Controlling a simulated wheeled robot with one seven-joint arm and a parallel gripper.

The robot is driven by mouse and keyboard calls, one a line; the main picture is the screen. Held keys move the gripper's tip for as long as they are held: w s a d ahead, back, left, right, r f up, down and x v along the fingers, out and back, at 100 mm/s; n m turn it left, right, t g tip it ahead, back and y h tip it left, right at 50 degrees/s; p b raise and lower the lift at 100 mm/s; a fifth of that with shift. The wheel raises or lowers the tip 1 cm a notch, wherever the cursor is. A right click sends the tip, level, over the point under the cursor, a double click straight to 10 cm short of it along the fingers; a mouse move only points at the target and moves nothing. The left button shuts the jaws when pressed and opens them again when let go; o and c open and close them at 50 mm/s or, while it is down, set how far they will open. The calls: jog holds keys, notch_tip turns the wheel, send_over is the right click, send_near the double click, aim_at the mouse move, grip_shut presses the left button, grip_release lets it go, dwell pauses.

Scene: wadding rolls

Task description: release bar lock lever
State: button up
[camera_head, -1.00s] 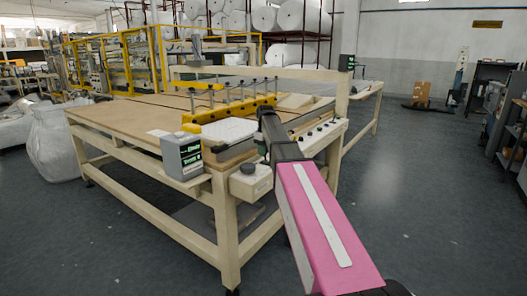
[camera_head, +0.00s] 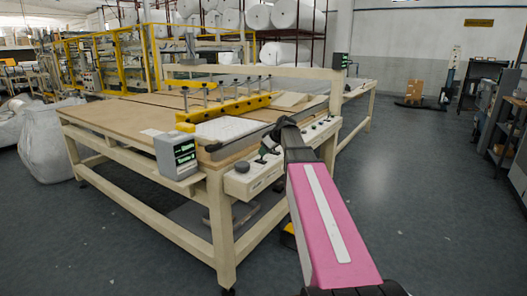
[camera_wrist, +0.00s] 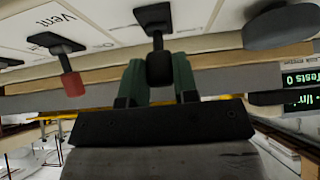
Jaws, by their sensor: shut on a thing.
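The control panel (camera_wrist: 110,25) of the table fills the top of the wrist view, seen upside down. A black lever (camera_wrist: 158,65) with a rounded dark knob stands out from it. My gripper (camera_wrist: 159,82) has its two green fingers on either side of this knob, shut on it. A second lever with a red tip (camera_wrist: 74,84) is to the left, apart from my fingers. In the head view, my gripper (camera_head: 268,146) is at the panel's front box (camera_head: 262,176), partly hidden by my pink arm. The lever's label cannot be read.
A large dark round knob (camera_wrist: 280,25) is right of the gripped lever in the wrist view. A grey display box (camera_head: 176,155) stands on the table corner. Yellow bar clamps (camera_head: 230,108) cross the tabletop (camera_head: 115,115). The floor (camera_head: 410,185) at right is clear.

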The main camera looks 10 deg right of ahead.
dwell(0.3)
jog(key=o, duration=0.9)
jog(key=shift+s, duration=0.1)
jog(key=v, duration=1)
jog(key=shift+s+d+r, duration=0.15)
jog(key=shift+s+d, duration=0.15)
jog(key=shift+d, duration=0.05)
